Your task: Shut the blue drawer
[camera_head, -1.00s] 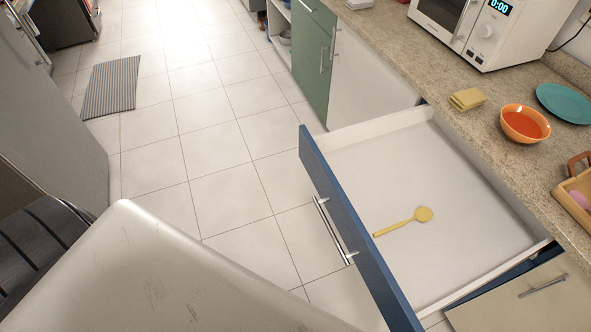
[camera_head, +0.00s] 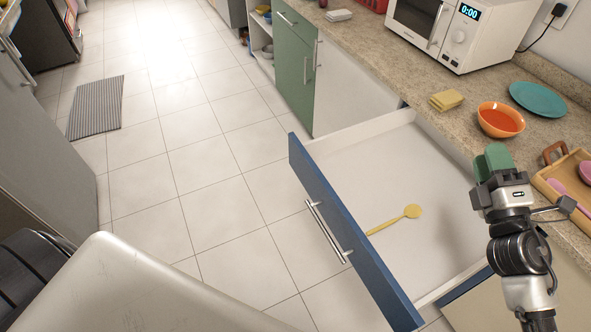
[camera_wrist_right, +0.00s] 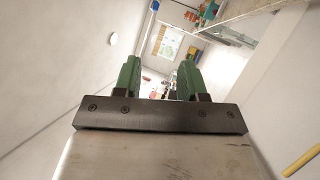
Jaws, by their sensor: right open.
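The blue drawer (camera_head: 345,235) is pulled far out from under the counter, its blue front facing left with a silver bar handle (camera_head: 327,232). A yellow spoon (camera_head: 397,219) lies on the drawer's white floor, and part of it, the yellow handle (camera_wrist_right: 302,160), seems to show in the right wrist view. My right gripper (camera_head: 493,160) has green fingers and is over the right part of the drawer, near the counter edge. In the right wrist view its two fingers (camera_wrist_right: 160,80) stand apart with nothing between them. My left gripper is not in view.
The counter (camera_head: 400,75) holds a yellow sponge or cloth (camera_head: 446,100), an orange bowl (camera_head: 500,119), a teal plate (camera_head: 539,99), a white microwave (camera_head: 455,32) and a wooden tray (camera_head: 562,170). A green cabinet (camera_head: 295,70) stands beyond. The tiled floor left of the drawer is clear.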

